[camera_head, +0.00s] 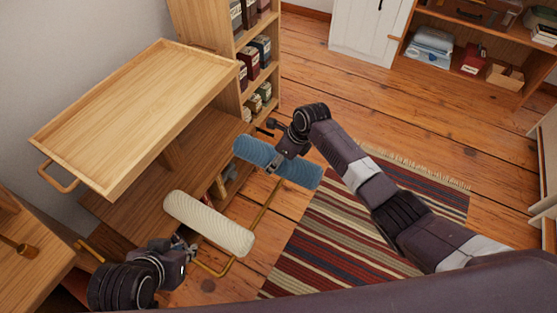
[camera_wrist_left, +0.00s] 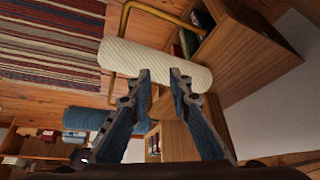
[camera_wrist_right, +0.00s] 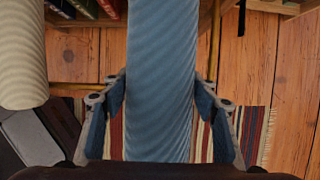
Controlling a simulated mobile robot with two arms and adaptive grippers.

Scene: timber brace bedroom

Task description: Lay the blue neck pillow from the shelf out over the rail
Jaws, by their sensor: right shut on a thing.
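The blue neck pillow (camera_head: 302,174) is a ribbed roll, held level in the air by my right gripper (camera_head: 276,163). In the right wrist view the pillow (camera_wrist_right: 160,80) runs between the two fingers, which press on its sides. The brass rail (camera_head: 262,206) sticks out from the low wooden unit, below and to the left of the blue pillow. A cream ribbed roll (camera_head: 208,222) lies across the rail's nearer part; its exact contact is hidden. My left gripper (camera_head: 184,248) is open and empty beside the cream roll's near side; its fingers (camera_wrist_left: 160,78) point at it.
A wooden tray-topped unit (camera_head: 130,110) stands at the left, beside a bookshelf (camera_head: 252,60) with boxes and books. A striped rug (camera_head: 340,235) lies on the plank floor to the right. A white cabinet (camera_head: 368,30) and low shelf (camera_head: 480,35) stand at the back.

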